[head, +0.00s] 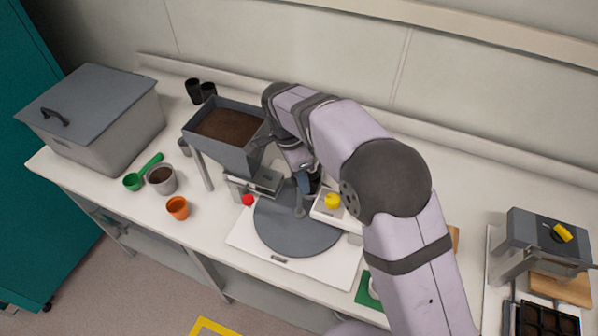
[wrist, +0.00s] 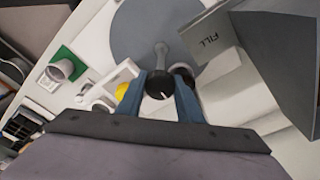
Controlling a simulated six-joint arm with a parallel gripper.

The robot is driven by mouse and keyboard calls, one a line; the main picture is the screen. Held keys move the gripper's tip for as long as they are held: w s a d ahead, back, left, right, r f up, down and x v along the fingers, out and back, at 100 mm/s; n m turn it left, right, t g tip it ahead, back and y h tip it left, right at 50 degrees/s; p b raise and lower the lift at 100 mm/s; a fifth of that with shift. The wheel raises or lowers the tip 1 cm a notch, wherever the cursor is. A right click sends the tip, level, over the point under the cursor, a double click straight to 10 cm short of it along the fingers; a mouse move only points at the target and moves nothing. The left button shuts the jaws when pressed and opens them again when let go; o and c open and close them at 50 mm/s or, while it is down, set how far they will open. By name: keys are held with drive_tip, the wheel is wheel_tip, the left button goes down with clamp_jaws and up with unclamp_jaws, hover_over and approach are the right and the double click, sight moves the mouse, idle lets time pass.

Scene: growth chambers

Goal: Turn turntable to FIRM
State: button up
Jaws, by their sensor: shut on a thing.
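The turntable (head: 285,238) is a dark grey disc on a white base plate (head: 325,270) in the middle of the bench; its disc also shows at the top of the wrist view (wrist: 138,35). A grey lever or post stands on the disc, topped by a black knob (wrist: 160,83) with a white mark. My gripper (wrist: 165,90) has its blue fingers shut on this knob. In the head view my gripper (head: 308,184) is over the disc's far side, partly hidden by my arm. A grey plate marked FILL (wrist: 208,42) is beside it. I see no FIRM label.
A soil-filled hopper (head: 238,150) stands close at the left of my gripper. A red button (head: 248,200) and a yellow button (head: 332,201) flank the disc. An orange pot (head: 177,208) stands left. A grey press (head: 545,240) stands far right.

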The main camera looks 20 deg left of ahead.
drive_tip(key=o, duration=0.6)
drive_tip(key=shift+o, duration=0.2)
drive_tip(key=shift+r, duration=0.15)
drive_tip(key=shift+r+p, duration=2.75)
drive_tip(key=shift+r, duration=0.65)
